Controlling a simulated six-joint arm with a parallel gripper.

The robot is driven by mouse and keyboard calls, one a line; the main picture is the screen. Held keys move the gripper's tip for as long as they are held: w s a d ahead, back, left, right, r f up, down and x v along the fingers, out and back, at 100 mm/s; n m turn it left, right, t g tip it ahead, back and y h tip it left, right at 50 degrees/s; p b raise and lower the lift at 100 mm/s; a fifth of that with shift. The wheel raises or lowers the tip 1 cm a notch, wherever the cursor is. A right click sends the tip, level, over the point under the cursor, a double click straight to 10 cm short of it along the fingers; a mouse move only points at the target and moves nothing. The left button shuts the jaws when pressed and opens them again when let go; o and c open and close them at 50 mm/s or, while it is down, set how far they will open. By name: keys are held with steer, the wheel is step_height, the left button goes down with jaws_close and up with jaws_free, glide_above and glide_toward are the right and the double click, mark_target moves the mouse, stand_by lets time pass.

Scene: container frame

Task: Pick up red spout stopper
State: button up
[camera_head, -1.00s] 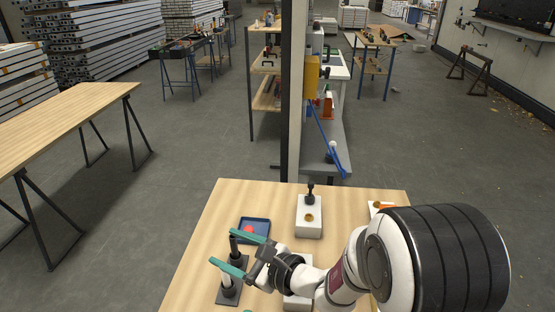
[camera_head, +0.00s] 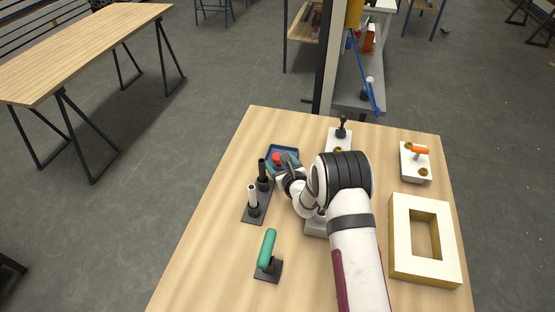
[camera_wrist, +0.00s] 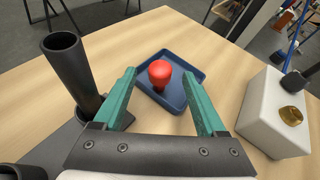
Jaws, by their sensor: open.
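The red spout stopper (camera_wrist: 159,74) stands in a shallow blue tray (camera_wrist: 184,62), with its rounded head up. It also shows in the head view (camera_head: 277,158), partly beside my gripper. My gripper (camera_wrist: 165,82) has two green fingers spread apart, one on each side of the stopper in the wrist view. Nothing is between the fingers in their grip, and the stopper appears ahead of them. In the head view my gripper (camera_head: 284,164) is over the near side of the tray.
A dark upright tube (camera_wrist: 70,72) stands close left of my gripper. A white block with a brass fitting (camera_wrist: 272,115) stands to the right. A green-handled item (camera_head: 268,248) and a wooden-edged white frame (camera_head: 400,235) are on the table. Bare wood lies beyond the tray.

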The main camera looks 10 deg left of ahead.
steer(key=shift+x, duration=0.95)
jaws_close()
